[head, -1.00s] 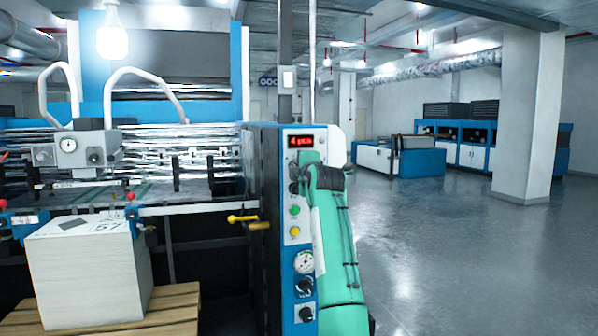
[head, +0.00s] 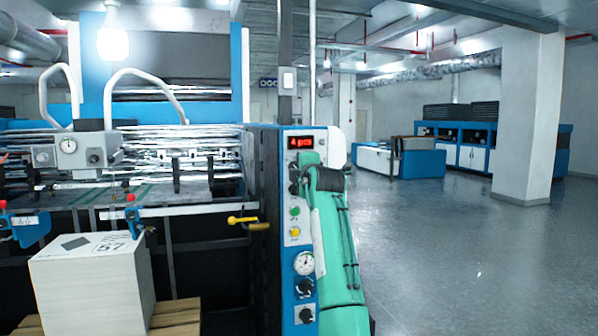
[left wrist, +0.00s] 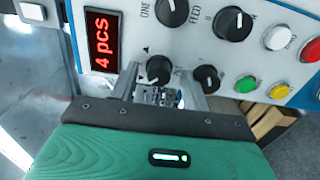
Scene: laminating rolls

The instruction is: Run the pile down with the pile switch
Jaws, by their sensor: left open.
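The paper pile (head: 95,290), a white block marked 57, stands on a wooden pallet (head: 178,317) at the lower left of the head view. The control panel (head: 288,215) is right of it on the machine. My green left gripper (left wrist: 160,82) reaches up to the upper part of this panel. In the left wrist view its open fingers stand on either side of a black knob (left wrist: 158,68) with a small arrow mark beside it. I cannot tell whether they touch it. The gripper hides this knob in the head view. My right gripper is not in view.
The red display (head: 301,142) reads "4 pcs". Another black knob (left wrist: 207,78) is close beside the fingers. Green (head: 295,211) and yellow (head: 295,232) buttons, a gauge and knobs sit lower down. A yellow handle (head: 242,220) juts out left of the panel. The floor at right is clear.

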